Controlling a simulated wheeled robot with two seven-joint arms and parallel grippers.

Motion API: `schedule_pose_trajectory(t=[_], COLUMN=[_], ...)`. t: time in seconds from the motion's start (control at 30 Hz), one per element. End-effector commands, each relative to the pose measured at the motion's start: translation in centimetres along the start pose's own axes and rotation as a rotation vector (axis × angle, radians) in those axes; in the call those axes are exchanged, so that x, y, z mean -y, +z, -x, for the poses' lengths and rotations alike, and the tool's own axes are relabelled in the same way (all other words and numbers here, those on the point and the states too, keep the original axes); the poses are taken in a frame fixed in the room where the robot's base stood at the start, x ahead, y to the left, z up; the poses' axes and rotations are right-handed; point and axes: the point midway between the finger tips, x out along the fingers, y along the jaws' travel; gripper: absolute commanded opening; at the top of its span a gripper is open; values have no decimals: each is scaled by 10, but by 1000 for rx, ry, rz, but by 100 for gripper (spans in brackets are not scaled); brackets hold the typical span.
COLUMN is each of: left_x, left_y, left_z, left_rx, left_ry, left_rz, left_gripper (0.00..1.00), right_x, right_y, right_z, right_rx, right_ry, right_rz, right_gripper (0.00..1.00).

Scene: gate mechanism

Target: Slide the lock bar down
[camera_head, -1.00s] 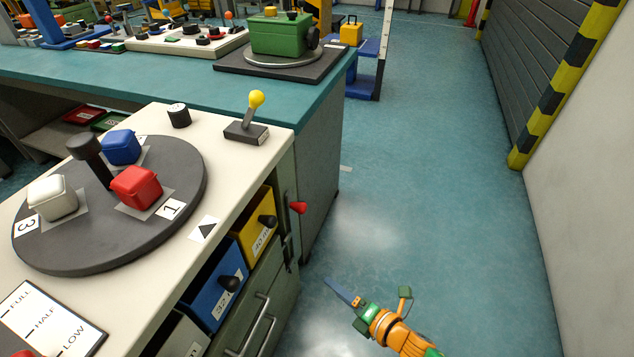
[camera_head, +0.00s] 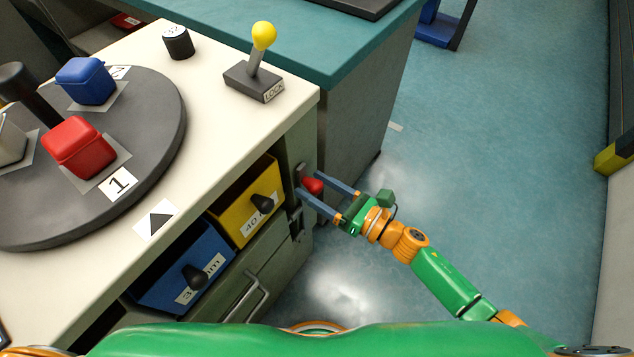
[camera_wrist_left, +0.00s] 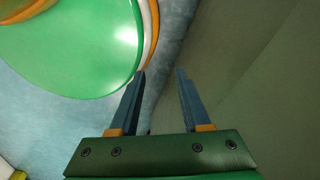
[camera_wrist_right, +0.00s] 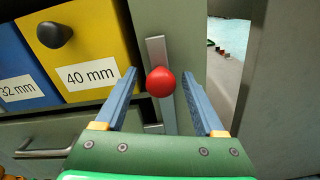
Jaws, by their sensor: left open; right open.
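The lock bar is a grey metal strip (camera_wrist_right: 155,50) on the green cabinet's narrow front post, with a round red knob (camera_wrist_right: 160,82) on it. The red knob also shows in the head view (camera_head: 313,186). My right gripper (camera_head: 329,192) is open, with its two blue fingers on either side of the knob. In the right wrist view the knob sits between the open fingers (camera_wrist_right: 165,85), with gaps on both sides. My left gripper (camera_wrist_left: 160,75) is open and empty in the left wrist view, beside a plain green panel. It is not seen in the head view.
A yellow drawer (camera_head: 247,209) marked 40 mm and a blue drawer (camera_head: 180,272) are left of the bar. A lever (camera_head: 259,62) with a yellow ball, labelled LOCK, stands on the cream top. Open floor (camera_head: 480,150) lies to the right.

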Motion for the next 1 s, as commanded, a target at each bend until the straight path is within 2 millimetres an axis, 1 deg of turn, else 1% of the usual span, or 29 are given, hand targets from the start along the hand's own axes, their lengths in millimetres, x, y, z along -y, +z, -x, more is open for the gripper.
schedule_pose_trajectory(t=[0.07, 0.23, 0.27, 0.3, 0.37, 0.4, 0.47, 0.5, 1.0], left_x=[0, 0, 0, 0, 0, 0, 0, 0, 0], left_y=[0, -2, -2, -2, -3, -3, -3, -4, -4], left_z=[0, 0, 0, 0, 0, 0, 0, 0, 0], left_rx=[-1, -3, -4, -5, -6, -6, -7, -8, -9], left_ry=[0, -1, -1, -1, -1, -1, -1, -1, 0], left_rz=[0, 0, 0, 0, 0, 0, 0, 0, 0], left_gripper=[47, 47, 47, 47, 47, 47, 47, 47, 47], right_x=[0, 0, 0, 0, 0, 0, 0, 0, 0], right_y=[0, 0, 0, 0, 0, 0, 0, 0, 0], right_z=[-3, -3, -3, -3, -3, -3, -3, -3, -3], right_rx=[1, 0, 0, 0, 0, 0, 0, 0, 0], right_ry=[0, -1, -1, -1, -1, -1, -1, -1, -2], right_rz=[0, -1, -1, -1, -1, -1, -1, -2, -2], right_gripper=[71, 71, 66, 55, 39, 28, 12, 1, 0])
